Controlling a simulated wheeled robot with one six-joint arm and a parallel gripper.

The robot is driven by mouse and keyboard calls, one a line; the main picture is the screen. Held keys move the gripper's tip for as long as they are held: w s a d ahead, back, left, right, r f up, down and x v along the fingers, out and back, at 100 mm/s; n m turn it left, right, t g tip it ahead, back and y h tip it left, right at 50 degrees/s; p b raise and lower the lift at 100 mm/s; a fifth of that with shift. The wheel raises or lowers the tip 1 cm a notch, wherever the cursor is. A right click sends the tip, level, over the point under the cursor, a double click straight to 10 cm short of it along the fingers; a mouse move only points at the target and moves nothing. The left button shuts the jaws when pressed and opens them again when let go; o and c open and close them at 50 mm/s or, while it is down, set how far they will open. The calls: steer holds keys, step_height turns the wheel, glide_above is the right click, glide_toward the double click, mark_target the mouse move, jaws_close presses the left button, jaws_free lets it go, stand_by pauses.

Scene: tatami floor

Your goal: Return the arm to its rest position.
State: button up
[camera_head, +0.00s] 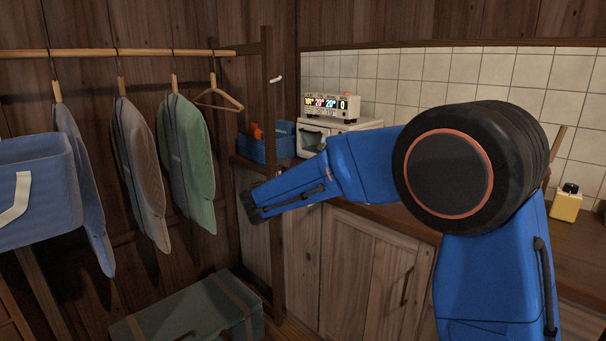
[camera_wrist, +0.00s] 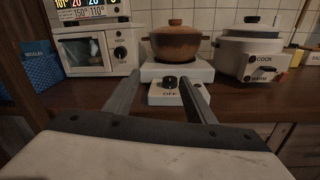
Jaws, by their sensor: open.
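My blue arm reaches from the lower right to the middle of the head view. My gripper (camera_head: 250,206) is at its dark far end, held out in front of the wooden cabinet, left of the counter. In the wrist view the two fingers of my gripper (camera_wrist: 160,88) stand apart with nothing between them. They point toward a white burner (camera_wrist: 177,72) with a dark knob marked OFF. A brown lidded pot (camera_wrist: 176,44) stands on the burner. Whether the fingers touch anything is not clear, but a gap seems to show.
A white toaster oven (camera_head: 312,138) with a display unit (camera_head: 331,106) on top stands on the counter, beside a blue basket (camera_head: 284,142). A rice cooker (camera_wrist: 247,52) stands right of the pot. Clothes hang on a rail (camera_head: 130,53) at left. A trunk (camera_head: 190,310) lies below.

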steer(key=s+d+f+m+g+y, duration=0.2)
steer(key=s+d+f+m+g, duration=0.3)
steer(key=s+d, duration=0.65)
steer(key=s+d+m+g+y, duration=0.1)
steer(key=s+d+m+g, duration=0.2)
steer(key=s+d+m, duration=0.65)
steer(key=s+f+m+y, duration=0.4)
steer(key=s+f+m, duration=0.1)
steer(key=s, duration=0.8)
steer(key=s+d+f+m+y, duration=0.1)
steer(key=s+f+m+y, duration=0.3)
steer(key=s, duration=0.9)
steer(key=shift+d+f+m+g+y, duration=0.3)
steer(key=shift+f+m+g+y, duration=0.1)
steer(key=shift+f+m, duration=0.65)
